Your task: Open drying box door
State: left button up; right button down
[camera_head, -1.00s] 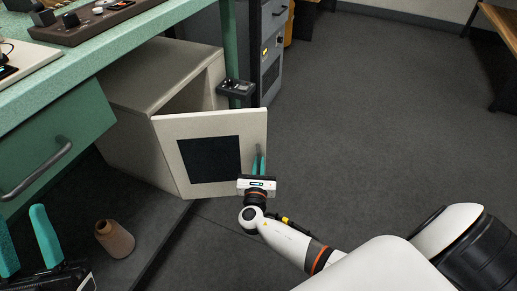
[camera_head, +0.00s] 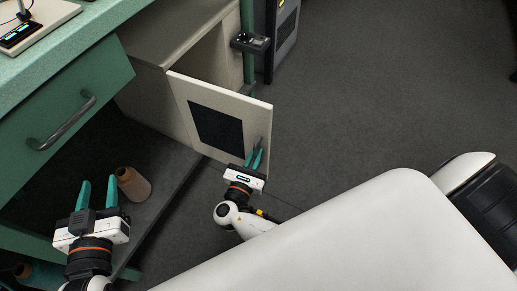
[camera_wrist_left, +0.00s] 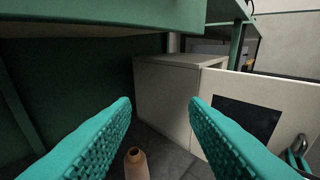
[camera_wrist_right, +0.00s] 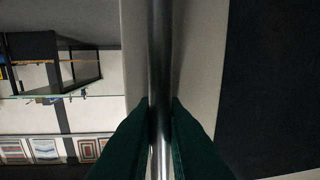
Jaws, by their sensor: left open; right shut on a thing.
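The drying box (camera_head: 165,35) is a beige cabinet under the bench. Its door (camera_head: 255,120), beige with a dark panel (camera_head: 215,128), stands well out from the box front, leaving a gap into the dark interior. My right gripper (camera_head: 256,152) is at the door's free edge. The right wrist view shows its fingers shut on the upright metal door handle (camera_wrist_right: 160,80). My left gripper (camera_head: 98,190) is open and empty, low by the bench. The left wrist view shows the box (camera_wrist_left: 180,90) and door (camera_wrist_left: 285,100) ahead, with part of the handle (camera_wrist_left: 300,143).
A brown yarn cone (camera_head: 133,184) stands on the dark lower shelf (camera_head: 165,185) close to my left gripper. A green drawer (camera_head: 70,95) overhangs there. A small dark device (camera_head: 250,42) is on the green post near the box. The grey floor (camera_head: 370,90) to the right is clear.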

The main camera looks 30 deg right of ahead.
jog(key=shift+a, duration=0.1)
jog(key=c, duration=1.9)
grip_release()
jog(key=shift+s+a, duration=0.1)
jog(key=shift+s, duration=0.05)
pick_arm(q)
jog(key=shift+s+a+f+g+y+p, duration=0.25)
jog(key=shift+s+f+g, duration=0.15)
jog(key=shift+f+g, duration=0.35)
jog(key=shift+s+a+f+g+y+p, duration=0.2)
jog(key=shift+s+f+g, duration=0.3)
jog(key=shift+f, duration=0.4)
jog(key=shift+s+a+f+g+y+p, duration=0.2)
jog(key=shift+s+a+f+g, duration=0.15)
jog(key=shift+f+g, duration=0.4)
pick_arm(e)
jog(key=shift+v, duration=5.85)
